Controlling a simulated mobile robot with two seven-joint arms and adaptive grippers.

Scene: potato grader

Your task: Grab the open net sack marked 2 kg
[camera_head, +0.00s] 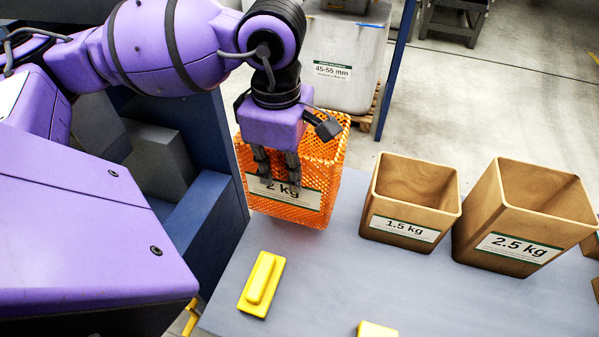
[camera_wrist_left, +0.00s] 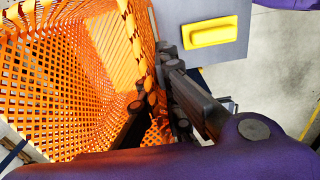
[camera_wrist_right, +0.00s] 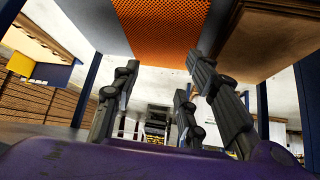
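The orange net sack (camera_head: 330,180) with the "2 kg" label stands open-topped at the left end of the grey table. It fills the left side of the left wrist view (camera_wrist_left: 60,80). My left gripper (camera_head: 277,172) reaches down over its near wall. Two fingers lie outside, over the label; in the left wrist view (camera_wrist_left: 152,85) one finger is inside the net and the others outside, with the wall between. Whether they pinch it is unclear. My right gripper (camera_wrist_right: 163,62) is open and empty in the right wrist view, with an orange net surface above it.
Wooden boxes marked 1.5 kg (camera_head: 405,229) and 2.5 kg (camera_head: 520,248) stand to the right of the sack. A yellow block (camera_head: 262,284) lies on the table (camera_head: 330,290) in front; another (camera_head: 376,330) is at the bottom edge. A grey 45-55 mm bin (camera_head: 345,55) stands behind.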

